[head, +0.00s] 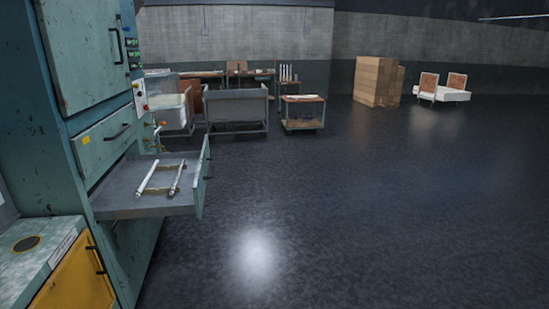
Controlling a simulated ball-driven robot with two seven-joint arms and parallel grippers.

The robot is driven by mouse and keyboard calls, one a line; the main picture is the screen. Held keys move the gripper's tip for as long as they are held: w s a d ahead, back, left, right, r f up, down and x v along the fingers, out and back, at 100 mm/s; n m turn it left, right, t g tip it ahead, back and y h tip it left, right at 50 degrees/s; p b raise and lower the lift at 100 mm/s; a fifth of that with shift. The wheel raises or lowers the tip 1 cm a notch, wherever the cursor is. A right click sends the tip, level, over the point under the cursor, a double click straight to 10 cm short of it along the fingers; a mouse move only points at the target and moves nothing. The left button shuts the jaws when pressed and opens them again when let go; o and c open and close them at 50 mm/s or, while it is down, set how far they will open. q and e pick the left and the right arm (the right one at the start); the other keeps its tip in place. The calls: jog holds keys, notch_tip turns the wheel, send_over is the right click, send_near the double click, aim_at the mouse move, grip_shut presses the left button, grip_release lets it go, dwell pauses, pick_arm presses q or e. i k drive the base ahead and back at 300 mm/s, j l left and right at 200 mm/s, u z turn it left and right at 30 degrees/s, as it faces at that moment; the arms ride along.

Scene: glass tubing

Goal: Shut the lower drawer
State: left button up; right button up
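The lower drawer (117,201) of the tall teal cabinet at the left is pulled out, toward the right of the picture. Its teal front panel (202,177) stands clear of the cabinet. Inside lie a white rod (147,178) and a greyish rod (177,178), side by side on brown supports. Above it, the upper drawer (103,146) with a dark handle is shut. Neither of my grippers is in the head view.
A low counter (28,256) with a yellow door (78,283) stands at the lower left, beside the cabinet. A grey cart (237,107), a small wooden-topped trolley (302,113) and stacked boxes (376,81) stand farther back. The dark floor (350,210) right of the drawer is clear.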

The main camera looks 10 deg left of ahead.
aim_at(114, 198)
jog(key=i+l+u, duration=0.35)
jog(key=i+u, duration=0.15)
jog(key=i, duration=0.15)
jog(key=i+l+u, duration=0.7)
jog(key=i, duration=0.35)
jog(key=i+l+u, duration=0.15)
jog(key=i, duration=0.35)
